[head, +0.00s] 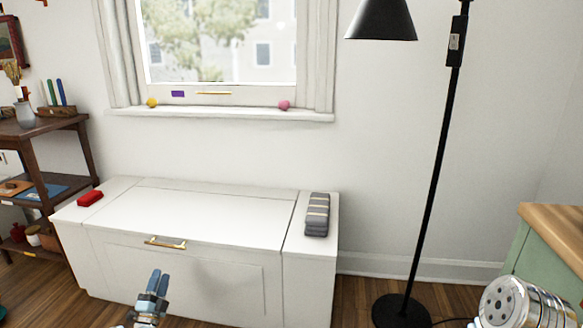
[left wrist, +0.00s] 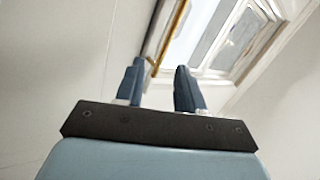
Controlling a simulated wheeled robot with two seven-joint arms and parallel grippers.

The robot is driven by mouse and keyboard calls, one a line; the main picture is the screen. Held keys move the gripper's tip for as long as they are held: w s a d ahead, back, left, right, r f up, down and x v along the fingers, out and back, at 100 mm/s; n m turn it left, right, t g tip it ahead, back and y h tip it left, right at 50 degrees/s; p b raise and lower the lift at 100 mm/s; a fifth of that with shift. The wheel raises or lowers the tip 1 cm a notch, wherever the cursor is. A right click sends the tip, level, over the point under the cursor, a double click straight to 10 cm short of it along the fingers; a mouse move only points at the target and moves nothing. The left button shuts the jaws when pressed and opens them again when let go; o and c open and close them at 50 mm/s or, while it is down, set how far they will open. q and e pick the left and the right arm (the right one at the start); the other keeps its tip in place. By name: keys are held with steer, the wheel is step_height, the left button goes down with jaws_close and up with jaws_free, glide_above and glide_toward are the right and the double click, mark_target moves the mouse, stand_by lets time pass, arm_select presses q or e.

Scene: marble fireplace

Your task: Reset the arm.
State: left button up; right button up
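My left gripper (head: 152,284) is at the bottom of the head view, in front of the white bench (head: 200,213). In the left wrist view its two blue fingers (left wrist: 160,88) stand apart with nothing between them. It is open and empty. In the head view it is below the brass handle (head: 165,242) on the bench front; the exact gap is hard to judge. A silver arm link of mine (head: 513,302) shows at the lower right. My right gripper is not in view.
A red object (head: 90,198) and folded grey striped cloth (head: 317,214) lie on the bench. A dark shelf (head: 45,133) stands left. A black floor lamp (head: 430,185) and green cabinet (head: 545,255) are right. The bench top's middle is clear.

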arm_select(q)
steer(key=s+d+f+n+g+p, duration=0.1)
steer(key=s+d+f+n+g, duration=0.4)
steer(key=d, duration=0.5)
steer(key=s+d+f+n+g+p, duration=0.1)
steer(key=s+d+f+n+g, duration=0.1)
steer(key=d+f+n+g, duration=0.7)
steer(key=s+d+r+n+g+h, duration=0.1)
steer(key=s+d+g, duration=0.2)
steer(key=s+d, duration=0.3)
steer(key=s+d+r+n+g+h+p, duration=0.1)
steer(key=s+d, duration=0.5)
steer(key=s, duration=0.9)
steer(key=s+d+r+g+h, duration=0.1)
steer(key=s+d+g, duration=0.4)
steer(key=s, duration=0.5)
steer(key=shift+s+d+n+h, duration=0.4)
steer(key=shift+d+h, duration=0.2)
steer(key=shift+h, duration=0.1)
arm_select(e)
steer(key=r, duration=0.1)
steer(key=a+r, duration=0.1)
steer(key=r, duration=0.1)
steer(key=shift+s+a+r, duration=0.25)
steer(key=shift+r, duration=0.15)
